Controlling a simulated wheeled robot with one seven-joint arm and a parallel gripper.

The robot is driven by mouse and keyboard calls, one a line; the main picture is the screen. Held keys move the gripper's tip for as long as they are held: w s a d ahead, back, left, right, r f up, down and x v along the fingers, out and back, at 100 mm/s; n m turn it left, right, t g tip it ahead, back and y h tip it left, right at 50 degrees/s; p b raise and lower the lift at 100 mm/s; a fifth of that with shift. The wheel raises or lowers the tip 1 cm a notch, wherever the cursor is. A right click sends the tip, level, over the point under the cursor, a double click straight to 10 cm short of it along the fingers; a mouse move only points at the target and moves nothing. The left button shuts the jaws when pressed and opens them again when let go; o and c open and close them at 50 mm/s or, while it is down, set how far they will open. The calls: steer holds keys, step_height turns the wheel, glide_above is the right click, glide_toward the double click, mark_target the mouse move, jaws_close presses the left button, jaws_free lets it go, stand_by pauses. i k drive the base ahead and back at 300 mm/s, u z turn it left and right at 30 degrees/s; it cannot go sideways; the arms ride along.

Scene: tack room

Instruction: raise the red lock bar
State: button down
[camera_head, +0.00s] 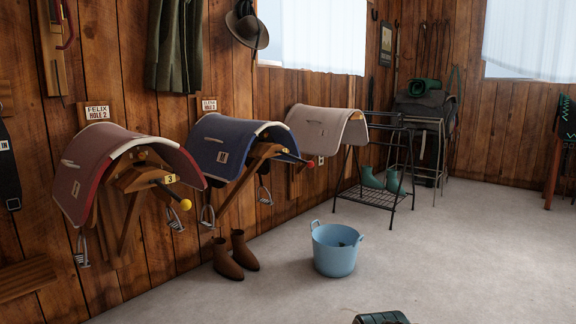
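Saddle racks line the left wall. The near rack has a maroon saddle pad (85,170), a tag marked 3, and a dark bar with a yellow knob (186,204). The middle rack has a blue pad (215,140) and a dark bar ending in a red knob (311,164), which slopes slightly down to the right. A red curved piece (68,25) shows on a wooden wall bracket at the top left, cut by the frame edge. I cannot tell which red part is the lock bar. My gripper is not in view.
Brown boots (228,262) stand on the floor below the racks. A blue bucket (335,250) stands right of them. A black metal stand (372,190) is behind it. A green object (382,318) is cut off at the bottom edge. The floor at right is clear.

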mark_target(311, 164)
steer(key=u, duration=0.3)
steer(key=i, duration=2.25)
steer(key=z, duration=0.8)
steer(key=i, duration=0.45)
steer(key=z, duration=0.35)
